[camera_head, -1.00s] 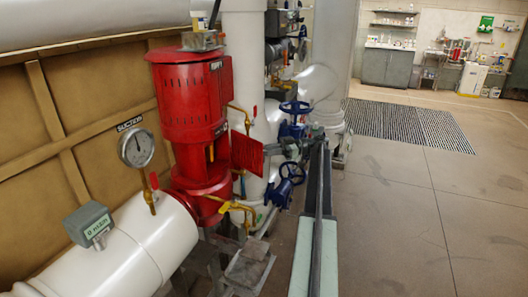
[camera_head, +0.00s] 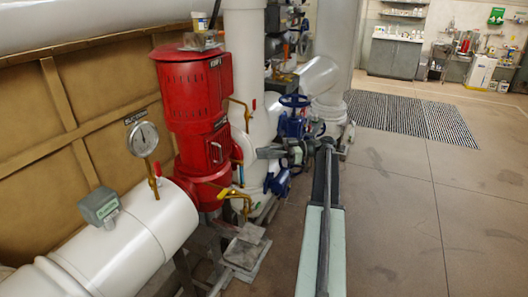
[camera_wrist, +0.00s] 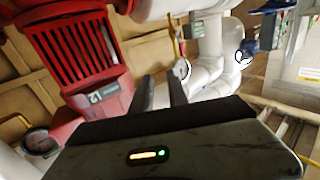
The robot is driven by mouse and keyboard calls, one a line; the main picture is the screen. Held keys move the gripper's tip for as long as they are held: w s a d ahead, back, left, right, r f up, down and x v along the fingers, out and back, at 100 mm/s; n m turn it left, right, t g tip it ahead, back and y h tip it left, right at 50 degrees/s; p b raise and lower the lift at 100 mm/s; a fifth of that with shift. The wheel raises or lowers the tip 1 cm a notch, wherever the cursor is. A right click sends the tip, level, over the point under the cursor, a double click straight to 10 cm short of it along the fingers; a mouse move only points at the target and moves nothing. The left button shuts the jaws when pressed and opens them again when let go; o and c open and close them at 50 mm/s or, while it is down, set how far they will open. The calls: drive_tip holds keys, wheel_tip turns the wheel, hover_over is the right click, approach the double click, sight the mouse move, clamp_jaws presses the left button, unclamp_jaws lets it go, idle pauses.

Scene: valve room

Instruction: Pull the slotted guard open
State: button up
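The red pump (camera_head: 193,95) stands upright at left centre in the head view. Its red guard (camera_head: 216,150), with a dark handle-like mark, appears to lie flat against the lower body, below a small label. The wrist view shows a red slotted face (camera_wrist: 75,48) at the upper left, above a label; I cannot tell whether this is the guard or the motor's vents. My gripper (camera_head: 262,153) is right of the pump, apart from the guard. In the wrist view its two dark fingers (camera_wrist: 162,94) are spread, with nothing between them.
A dial gauge (camera_head: 143,139) and white pipe (camera_head: 135,235) stand left of the pump. Yellow-handled piping (camera_head: 235,194) juts out below the guard. Blue valve wheels (camera_head: 294,101) are close behind my arm. Open floor (camera_head: 400,215) lies to the right.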

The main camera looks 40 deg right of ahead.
idle(0.3)
drive_tip(key=w+a+f+m+g+h, duration=0.1)
drive_tip(key=a+f+m+g+h, duration=0.1)
drive_tip(key=a+f, duration=0.45)
drive_tip(key=w+a+f+m+g+h, duration=0.1)
drive_tip(key=w+a+f+m+g, duration=0.15)
drive_tip(key=a, duration=0.75)
drive_tip(key=a+f+m+g+h, duration=0.1)
drive_tip(key=a+f+g+h, duration=0.1)
drive_tip(key=a+f, duration=0.5)
drive_tip(key=s+a+f+m+g+h, duration=0.1)
drive_tip(key=s+a+f+m+h, duration=0.2)
drive_tip(key=a, duration=0.5)
drive_tip(key=s+a+f+m+g+h, duration=0.1)
drive_tip(key=s+a+f+m+h, duration=0.2)
drive_tip(key=s+a+f+h, duration=0.2)
drive_tip(key=a+h, duration=0.2)
drive_tip(key=a, duration=0.2)
drive_tip(key=shift+s+g, duration=0.25)
drive_tip(key=shift+g, duration=0.1)
clamp_jaws()
